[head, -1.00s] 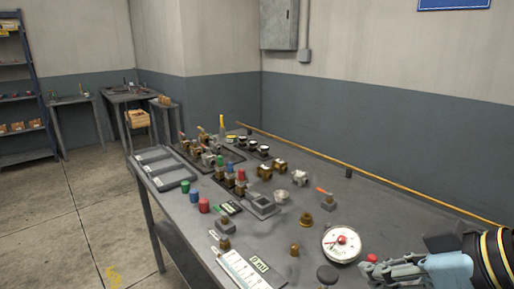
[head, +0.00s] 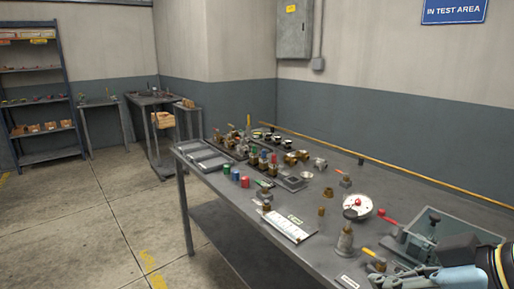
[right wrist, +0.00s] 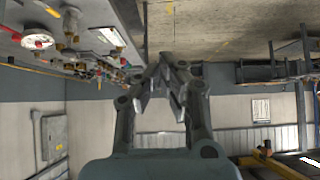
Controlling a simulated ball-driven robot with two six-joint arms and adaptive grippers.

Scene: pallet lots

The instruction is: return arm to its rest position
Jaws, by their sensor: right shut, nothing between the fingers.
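My right gripper (right wrist: 168,68) is shut, with its fingertips together and nothing between them. In the right wrist view it hangs in free air, apart from the table and its parts. It also shows in the head view (head: 408,274) at the lower right corner, over or in front of the near right end of the table (head: 225,185), partly cut off by the frame. My right arm comes in from the right edge. My left gripper and arm are in neither view.
The table carries fittings, red, green and blue caps, grey trays (head: 200,153), a white dial gauge (head: 357,207), a white sheet (head: 287,226) and a tray with a clamp (head: 470,234). A shelf (head: 38,85) stands far left. Floor left of the table is clear.

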